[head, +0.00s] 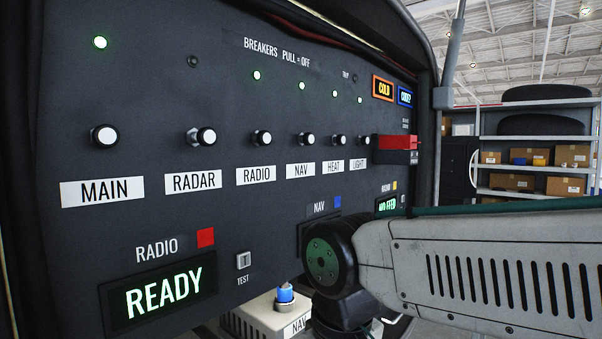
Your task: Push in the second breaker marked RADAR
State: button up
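The breaker marked RADAR (202,136) is the second from the left in a row on the dark panel (300,90). It has a white cap and a dark shaft. It stands out farther than its neighbours, and the small lamp above it (193,61) is dark. Its white RADAR label (193,182) is below it. The MAIN breaker (104,136) on its left sits close to the panel under a lit green lamp (100,42). My arm crosses the lower right. My gripper is not in view.
Breakers RADIO (262,138), NAV (307,139), HEAT (340,140) and LIGHT (364,140) follow to the right, with lit lamps. A red guard (395,142) juts out at the panel's right. Below are a READY display (163,298) and a TEST switch (243,260). Shelves (535,140) stand behind.

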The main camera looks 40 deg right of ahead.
aim_at(206, 137)
jog(key=u, duration=0.5)
jog(key=k, duration=0.85)
jog(key=z, duration=0.65)
